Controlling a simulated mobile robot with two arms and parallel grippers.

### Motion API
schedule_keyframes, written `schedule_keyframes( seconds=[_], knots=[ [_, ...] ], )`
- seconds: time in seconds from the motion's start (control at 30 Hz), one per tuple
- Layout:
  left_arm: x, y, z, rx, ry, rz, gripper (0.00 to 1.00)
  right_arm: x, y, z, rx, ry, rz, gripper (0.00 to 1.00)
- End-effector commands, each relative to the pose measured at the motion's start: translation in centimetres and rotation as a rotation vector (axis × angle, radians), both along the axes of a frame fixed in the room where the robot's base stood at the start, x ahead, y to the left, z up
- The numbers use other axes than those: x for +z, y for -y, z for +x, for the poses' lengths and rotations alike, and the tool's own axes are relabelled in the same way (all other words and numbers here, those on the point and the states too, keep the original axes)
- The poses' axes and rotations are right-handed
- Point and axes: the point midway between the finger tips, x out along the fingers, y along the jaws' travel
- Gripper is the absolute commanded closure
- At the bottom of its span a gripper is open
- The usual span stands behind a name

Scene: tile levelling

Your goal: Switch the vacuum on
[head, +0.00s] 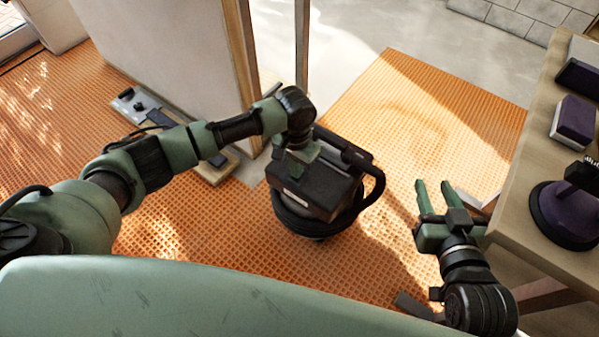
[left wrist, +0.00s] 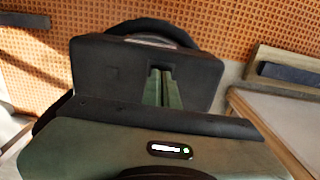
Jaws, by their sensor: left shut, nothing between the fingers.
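The vacuum (head: 325,190) is a dark, boxy machine on a round base, standing on the orange mat with a curved black hose or handle at its right side. My left gripper (head: 296,171) is above its top, pointing down. In the left wrist view the vacuum's black top (left wrist: 105,70) lies below the green, closed fingers (left wrist: 160,72) of that gripper. They hold nothing; I cannot tell whether the tips touch the top. I cannot make out the switch clearly. My right gripper (head: 433,190) is open and empty, to the right of the vacuum.
An orange textured mat (head: 440,110) covers much of the floor. A pale panel (head: 170,50) stands behind my left arm, with a board of tools (head: 215,170) at its foot. At right, a wooden bench (head: 530,150) holds a purple-and-white block (head: 573,120) and a dark round tool (head: 565,215).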

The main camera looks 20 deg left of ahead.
Motion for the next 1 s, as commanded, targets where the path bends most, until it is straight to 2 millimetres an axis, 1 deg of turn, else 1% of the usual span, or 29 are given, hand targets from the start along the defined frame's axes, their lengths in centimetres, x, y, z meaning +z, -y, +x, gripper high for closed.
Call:
schedule_keyframes(
  seconds=[1.0],
  knots=[
    [-1.2, 0.0, 0.0, 0.000, 0.001, -0.001, 1.00, 1.4, -0.4, 0.6, 0.007, 0.075, 0.019, 0.64]
  ],
)
